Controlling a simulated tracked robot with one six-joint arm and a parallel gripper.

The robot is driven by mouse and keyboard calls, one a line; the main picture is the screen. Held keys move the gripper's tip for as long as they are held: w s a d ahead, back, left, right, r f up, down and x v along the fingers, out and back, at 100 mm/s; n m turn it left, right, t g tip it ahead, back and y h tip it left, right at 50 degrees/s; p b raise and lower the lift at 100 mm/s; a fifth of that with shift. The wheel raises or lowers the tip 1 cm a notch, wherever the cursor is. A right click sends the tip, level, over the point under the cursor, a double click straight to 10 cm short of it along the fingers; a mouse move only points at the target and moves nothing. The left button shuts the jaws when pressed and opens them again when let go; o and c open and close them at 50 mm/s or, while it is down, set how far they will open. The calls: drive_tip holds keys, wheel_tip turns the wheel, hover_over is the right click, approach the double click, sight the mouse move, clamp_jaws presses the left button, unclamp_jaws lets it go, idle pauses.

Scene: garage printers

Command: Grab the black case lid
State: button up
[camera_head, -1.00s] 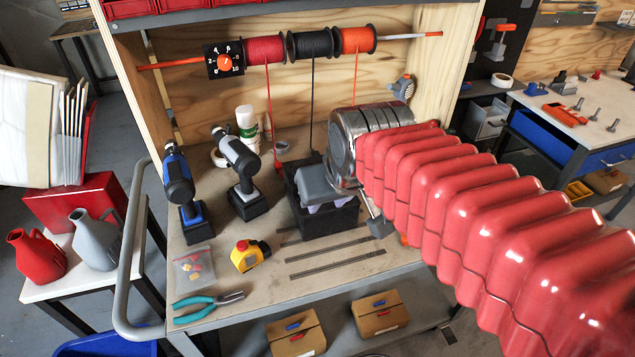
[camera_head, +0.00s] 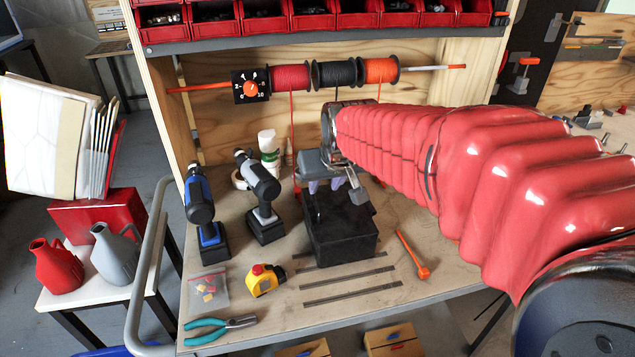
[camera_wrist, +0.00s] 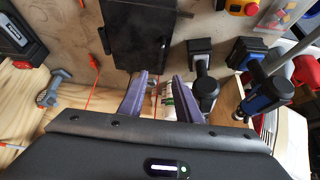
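The black case (camera_head: 340,250) stands on the workbench, its dark lid (camera_head: 350,222) on top and looking shut. My gripper (camera_head: 328,186) is over the back edge of the case, its purple fingers pointing down. In the wrist view the case lid (camera_wrist: 128,30) lies just beyond the fingertips of my gripper (camera_wrist: 161,80). The fingers stand apart with an empty gap between them. I cannot tell whether a fingertip touches the case. My red-sleeved arm hides the bench behind and right of the case.
A grey-black drill (camera_head: 262,190) and a blue drill (camera_head: 200,205) stand left of the case. An orange tool (camera_head: 412,254) lies to the right. Spools (camera_head: 334,73) hang above with strands running down.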

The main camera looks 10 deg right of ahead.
drive_tip(key=shift+f, duration=0.1)
approach(316, 204)
drive_tip(key=shift+w+x, duration=0.2)
drive_tip(key=shift+x, duration=1.7)
drive_tip(key=shift+d, duration=0.1)
drive_tip(key=shift+x, duration=2.5)
clamp_jaws()
